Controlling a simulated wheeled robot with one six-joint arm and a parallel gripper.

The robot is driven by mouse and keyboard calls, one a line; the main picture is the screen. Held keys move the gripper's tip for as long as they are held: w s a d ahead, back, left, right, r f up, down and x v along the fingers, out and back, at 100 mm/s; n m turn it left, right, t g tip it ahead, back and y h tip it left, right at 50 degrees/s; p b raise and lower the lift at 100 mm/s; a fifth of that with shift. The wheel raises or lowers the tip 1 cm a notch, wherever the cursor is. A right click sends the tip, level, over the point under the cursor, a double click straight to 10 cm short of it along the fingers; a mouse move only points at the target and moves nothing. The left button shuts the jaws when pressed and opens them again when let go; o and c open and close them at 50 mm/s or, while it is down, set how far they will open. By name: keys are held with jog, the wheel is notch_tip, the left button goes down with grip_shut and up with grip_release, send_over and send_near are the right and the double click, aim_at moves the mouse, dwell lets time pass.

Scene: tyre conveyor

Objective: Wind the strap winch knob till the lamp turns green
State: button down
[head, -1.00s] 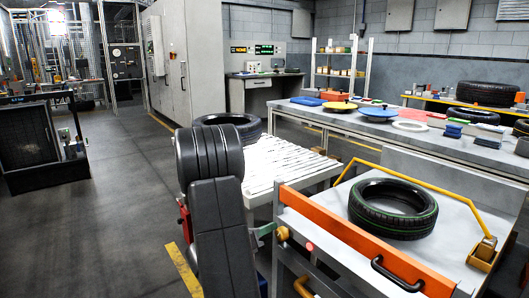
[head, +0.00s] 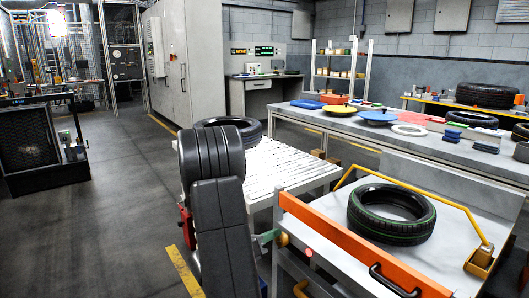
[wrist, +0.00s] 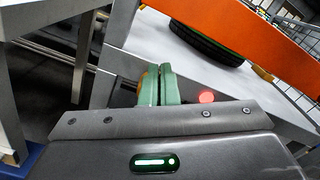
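The winch knob (head: 283,239) is small and orange-yellow, at the left end of the orange beam of the tyre stand. The round lamp (head: 308,253) to its right glows red. It also shows red in the wrist view (wrist: 206,97). My gripper (head: 268,237) has green fingers and reaches the knob from the left. In the wrist view the two fingers (wrist: 160,85) lie almost together, with only a thin dark line between them. The knob (wrist: 141,82) shows partly behind the left finger, mostly hidden. I cannot tell whether they touch.
A tyre (head: 391,214) lies flat on the stand behind the orange beam (head: 350,243), with a yellow bar (head: 455,212) around it. A white slatted conveyor (head: 290,167) stands behind my arm, with another tyre (head: 229,128) at its far end. The floor at left is open.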

jog(key=p+v, duration=0.1)
jog(key=v, duration=0.5)
jog(key=shift+r+p, duration=0.35)
dwell(0.3)
